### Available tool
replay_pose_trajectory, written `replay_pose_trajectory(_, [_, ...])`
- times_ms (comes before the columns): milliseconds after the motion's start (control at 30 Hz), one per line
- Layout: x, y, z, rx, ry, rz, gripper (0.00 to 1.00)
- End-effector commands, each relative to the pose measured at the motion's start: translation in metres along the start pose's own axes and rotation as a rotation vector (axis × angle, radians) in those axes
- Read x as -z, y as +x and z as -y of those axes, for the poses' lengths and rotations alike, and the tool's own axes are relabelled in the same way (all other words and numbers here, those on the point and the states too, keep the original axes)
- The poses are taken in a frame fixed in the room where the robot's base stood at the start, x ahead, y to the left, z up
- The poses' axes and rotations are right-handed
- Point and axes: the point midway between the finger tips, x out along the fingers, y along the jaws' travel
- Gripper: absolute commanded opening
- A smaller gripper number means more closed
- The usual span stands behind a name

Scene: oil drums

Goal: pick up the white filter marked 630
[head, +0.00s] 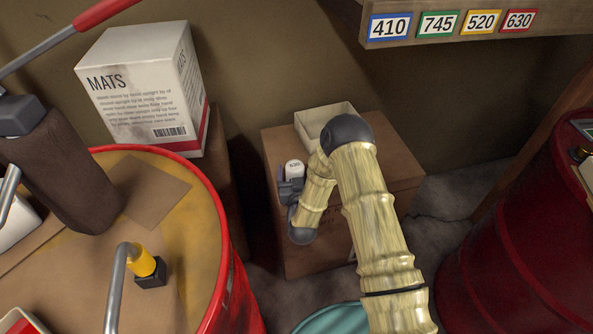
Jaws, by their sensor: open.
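The white filter marked 630 (295,167) stands upright on a brown box (394,172) in the middle of the head view. Its white top with dark digits shows; its lower part is hidden behind my gripper. My gripper (289,184) is open, right at the near side of the filter. Whether its fingers reach around the filter or touch it cannot be told. My arm comes in from the lower right and bends down toward the box.
A pale open tray (312,123) sits behind my arm's bend. A white MATS carton (148,85) stands at left. A red drum with a yellow top (190,225) is near left; another red drum (510,240) is at right. A shelf edge (555,20) with number labels is above.

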Motion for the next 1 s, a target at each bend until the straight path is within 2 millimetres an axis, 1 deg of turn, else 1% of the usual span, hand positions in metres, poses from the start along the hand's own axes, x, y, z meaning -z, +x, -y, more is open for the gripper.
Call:
replay_pose_trajectory(200, [0.0, -0.001, 0.005, 0.007, 0.0, 0.0, 0.78])
replay_pose_trajectory(333, [0.0, -0.001, 0.002, 0.004, 0.0, 0.0, 0.78])
replay_pose_trajectory(367, [0.0, -0.001, 0.002, 0.003, 0.0, 0.0, 0.76])
replay_pose_trajectory(400, [0.0, -0.001, 0.001, 0.002, 0.0, 0.0, 0.68])
replay_pose_trajectory(467, [0.0, 0.0, 0.0, 0.0, 0.0, 0.0, 0.56])
replay_pose_trajectory(500, [0.0, 0.0, 0.0, 0.0, 0.0, 0.001, 0.48])
replay_pose_trajectory(633, [0.0, 0.0, -0.001, -0.001, 0.0, 0.0, 0.23])
replay_pose_trajectory(867, [0.001, 0.0, -0.001, -0.002, 0.0, -0.001, 0.23])
replay_pose_trajectory(1000, [0.01, 0.0, -0.001, -0.001, 0.0, -0.002, 0.23])
